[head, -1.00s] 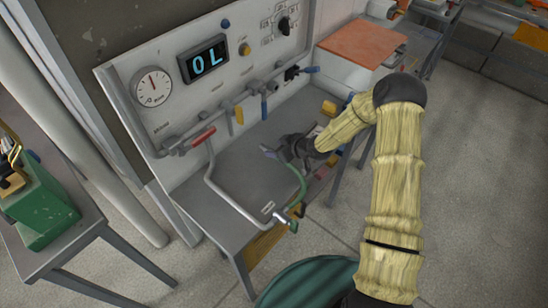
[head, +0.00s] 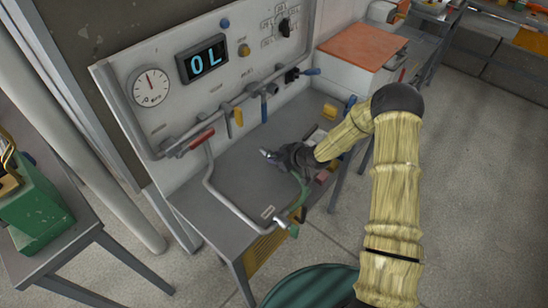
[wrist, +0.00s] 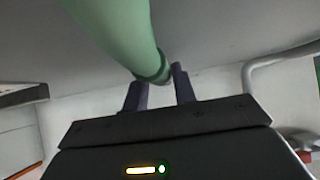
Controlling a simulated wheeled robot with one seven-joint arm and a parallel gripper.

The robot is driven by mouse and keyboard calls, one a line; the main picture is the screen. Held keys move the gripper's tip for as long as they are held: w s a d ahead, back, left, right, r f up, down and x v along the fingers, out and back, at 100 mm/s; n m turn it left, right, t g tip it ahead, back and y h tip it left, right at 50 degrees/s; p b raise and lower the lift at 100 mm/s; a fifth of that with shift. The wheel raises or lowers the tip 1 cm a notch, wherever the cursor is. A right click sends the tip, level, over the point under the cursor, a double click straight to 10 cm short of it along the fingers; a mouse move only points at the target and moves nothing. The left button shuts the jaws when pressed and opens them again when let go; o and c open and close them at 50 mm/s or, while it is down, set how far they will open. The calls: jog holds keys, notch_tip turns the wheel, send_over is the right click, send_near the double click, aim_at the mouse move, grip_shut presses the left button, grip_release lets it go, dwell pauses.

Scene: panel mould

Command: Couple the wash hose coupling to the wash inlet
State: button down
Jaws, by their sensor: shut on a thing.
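My gripper (head: 285,157) is shut on the wash hose coupling (head: 267,154), a small grey end piece that sticks out to the left of the jaws above the grey bench. The green hose (head: 303,190) hangs from the gripper down to a fitting at the bench's front edge. In the wrist view the green hose (wrist: 115,30) runs from the top to between my two dark fingers (wrist: 160,88), and the coupling itself is hidden. The pipe manifold (head: 225,107) crosses the panel behind, apart from the coupling. I cannot tell which of its stubs is the wash inlet.
A bent grey pipe (head: 217,199) runs from a red-handled valve (head: 201,139) down over the bench to the front. Yellow and blue handles hang from the manifold. Small objects lie at the bench's right.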

jog(key=shift+r+p, duration=1.9)
jog(key=shift+r, duration=1.15)
jog(key=shift+s+d+m+h, duration=0.3)
jog(key=shift+s+m, duration=0.1)
jog(key=s+d+m+t+h, duration=0.2)
jog(key=s+d+m+h, duration=0.1)
jog(key=d, duration=0.5)
jog(key=s+d+m+t+h, duration=0.2)
jog(key=s+d+m+h, duration=0.2)
jog(key=d, duration=0.5)
jog(key=m, duration=0.2)
jog(key=shift+s+f+m+h, duration=0.2)
jog(key=shift+f+m+h, duration=0.05)
jog(key=shift+m+h, duration=0.05)
jog(key=shift+a, duration=0.1)
